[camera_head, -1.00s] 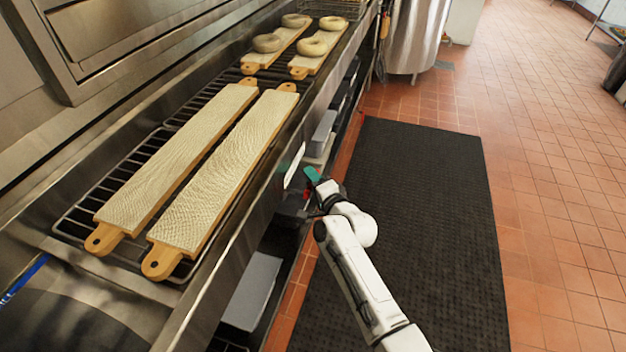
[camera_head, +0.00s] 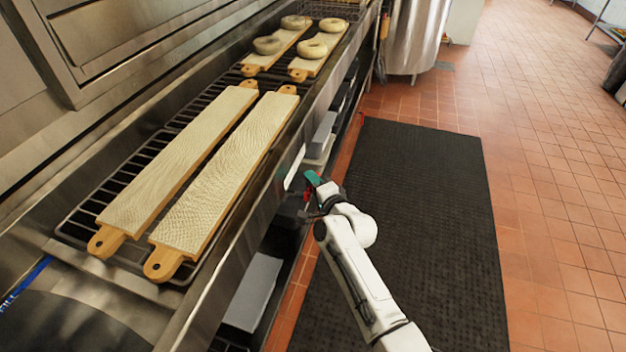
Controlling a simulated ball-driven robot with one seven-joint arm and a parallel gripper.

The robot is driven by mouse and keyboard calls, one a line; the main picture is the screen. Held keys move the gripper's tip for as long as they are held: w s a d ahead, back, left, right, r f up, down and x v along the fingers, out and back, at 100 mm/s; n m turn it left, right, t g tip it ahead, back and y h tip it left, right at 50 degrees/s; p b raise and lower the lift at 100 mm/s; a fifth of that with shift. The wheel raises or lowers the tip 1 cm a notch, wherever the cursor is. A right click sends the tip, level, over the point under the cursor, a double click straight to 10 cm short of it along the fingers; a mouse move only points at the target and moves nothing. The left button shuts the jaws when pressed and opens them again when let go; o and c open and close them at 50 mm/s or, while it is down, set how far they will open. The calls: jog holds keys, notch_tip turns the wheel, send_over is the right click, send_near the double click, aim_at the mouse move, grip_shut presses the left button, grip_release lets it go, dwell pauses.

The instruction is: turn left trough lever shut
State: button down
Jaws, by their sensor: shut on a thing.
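The steel trough (camera_head: 236,262) runs from the lower middle to the top of the view. My gripper (camera_head: 310,188) is at the trough's right front side, below its rim, at the end of my white arm. It is shut on a small green piece (camera_head: 312,178), which appears to be the lever; a bit of red shows beside it. The lever's pivot and its exact angle are too small to make out. The fingertips are partly hidden by the wrist.
Two long cloth-covered boards (camera_head: 222,170) lie on a wire rack in the trough. Farther back, shorter boards carry several bagels (camera_head: 312,48). A steel kettle (camera_head: 416,35) stands at the back. The black floor mat (camera_head: 430,220) on the right is clear.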

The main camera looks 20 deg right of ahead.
jog(key=g+p, duration=0.1)
jog(key=p, duration=0.1)
jog(key=m+g+p, duration=0.1)
jog(key=p, duration=0.1)
jog(key=shift+s+a+f+m, duration=0.1)
jog(key=shift+f+m, duration=0.2)
jog(key=shift+s+a+f+m+g+p, duration=0.1)
jog(key=shift+f+m+g+p, duration=0.4)
jog(key=shift+g+p, duration=0.3)
jog(key=s+a+f+m+g+y+b, duration=0.3)
jog(key=s+f+m+g+y, duration=0.1)
jog(key=g, duration=0.4)
jog(key=shift+m+g+y, duration=0.3)
jog(key=shift+m+y, duration=0.4)
jog(key=shift+y, duration=0.1)
jog(key=shift+s+r, duration=0.1)
jog(key=shift+s, duration=0.05)
jog(key=c, duration=1.1)
grip_release()
jog(key=shift+c, duration=0.2)
jog(key=shift+o, duration=0.2)
